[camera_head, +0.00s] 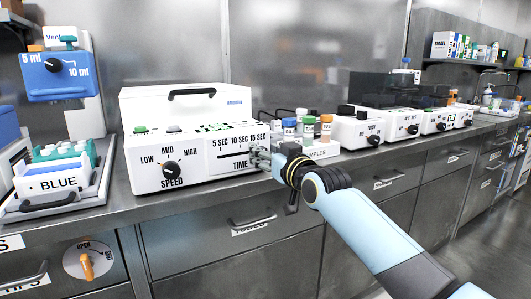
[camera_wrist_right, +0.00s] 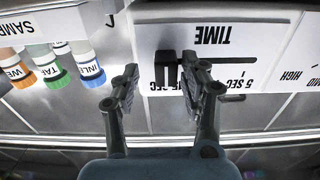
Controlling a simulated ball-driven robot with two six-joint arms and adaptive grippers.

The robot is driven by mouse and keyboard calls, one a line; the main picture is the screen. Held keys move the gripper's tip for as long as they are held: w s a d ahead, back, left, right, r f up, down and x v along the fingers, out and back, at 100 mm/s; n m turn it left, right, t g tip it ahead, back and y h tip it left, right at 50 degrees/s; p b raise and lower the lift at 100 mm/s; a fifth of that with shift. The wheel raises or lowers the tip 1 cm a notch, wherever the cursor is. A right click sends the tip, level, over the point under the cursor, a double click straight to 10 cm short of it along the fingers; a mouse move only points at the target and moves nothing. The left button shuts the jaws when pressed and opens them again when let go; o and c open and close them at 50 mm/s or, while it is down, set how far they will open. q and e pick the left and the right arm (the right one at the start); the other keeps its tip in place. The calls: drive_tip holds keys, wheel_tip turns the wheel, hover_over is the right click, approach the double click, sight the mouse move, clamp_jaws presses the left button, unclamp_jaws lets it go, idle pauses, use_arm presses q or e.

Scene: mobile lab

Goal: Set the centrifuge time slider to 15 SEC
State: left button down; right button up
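The white centrifuge (camera_head: 185,105) stands on the steel bench. Its TIME panel (camera_head: 235,160) carries 5 SEC, 10 SEC and 15 SEC labels above a horizontal slot. My right gripper (camera_head: 260,157) is at the right end of this panel and covers part of it. In the right wrist view the panel appears upside down. There, the black slider knob (camera_wrist_right: 168,68) lies between the spread fingers of the right gripper (camera_wrist_right: 165,80), nearer the right finger in the picture. The fingers partly hide the labels, so I cannot tell the exact setting. My left gripper is not in view.
Colour-capped tubes stand in the SAMPLES rack (camera_head: 325,150) just right of my right gripper. A SPEED knob (camera_head: 170,170) sits on the centrifuge's left. A tray (camera_head: 80,200) with the BLUE box is farther left. More white instruments (camera_head: 395,123) line the bench to the right.

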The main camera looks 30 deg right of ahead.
drive_tip(key=s, duration=1.2)
drive_tip(key=shift+d, duration=0.15)
